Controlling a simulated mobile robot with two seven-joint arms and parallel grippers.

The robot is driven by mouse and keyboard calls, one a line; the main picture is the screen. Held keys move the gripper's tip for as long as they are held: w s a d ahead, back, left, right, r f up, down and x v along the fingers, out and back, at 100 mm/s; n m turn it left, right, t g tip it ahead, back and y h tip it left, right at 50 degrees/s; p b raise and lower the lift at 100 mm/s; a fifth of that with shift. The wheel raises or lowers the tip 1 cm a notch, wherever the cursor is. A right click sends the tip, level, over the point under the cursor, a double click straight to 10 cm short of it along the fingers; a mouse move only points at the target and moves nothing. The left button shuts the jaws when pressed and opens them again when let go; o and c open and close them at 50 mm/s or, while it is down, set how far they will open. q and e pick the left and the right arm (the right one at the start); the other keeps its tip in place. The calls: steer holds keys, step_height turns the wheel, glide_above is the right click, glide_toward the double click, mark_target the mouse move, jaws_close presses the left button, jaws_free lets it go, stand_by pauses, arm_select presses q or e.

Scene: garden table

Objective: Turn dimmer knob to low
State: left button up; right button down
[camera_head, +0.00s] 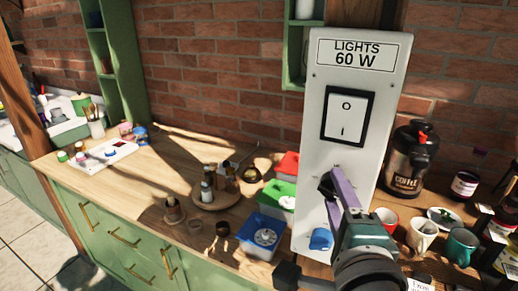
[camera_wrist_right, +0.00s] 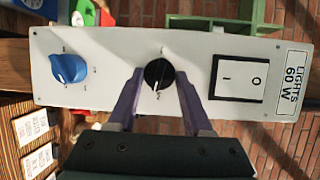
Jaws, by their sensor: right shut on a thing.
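A white upright panel (camera_head: 318,105) labelled "LIGHTS 60 W" carries a rocker switch (camera_head: 346,117), a black knob (camera_wrist_right: 159,74) with a pale pointer line, and a blue knob (camera_head: 320,239) lower down. The blue knob also shows in the right wrist view (camera_wrist_right: 69,68). My right gripper (camera_head: 329,187) is at the panel, with its purple fingers on either side of the black knob and shut on it. In the head view the gripper mostly hides the black knob. Small marks ring both knobs, too small to read. My left gripper is not in view.
On the wooden counter (camera_head: 110,178), a blue tub (camera_head: 257,236) and a green-lidded tub (camera_head: 280,192) stand left of the panel. A coffee flask (camera_head: 407,165), a red mug (camera_head: 387,218) and a teal mug (camera_head: 460,246) stand to the right, close to my right arm.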

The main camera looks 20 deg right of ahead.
steer(key=shift+r+n+g+p, duration=0.1)
steer(key=shift+n+g+p, duration=0.4)
steer(key=shift+n+p, duration=0.55)
steer(key=shift+c, duration=1.6)
jaws_free()
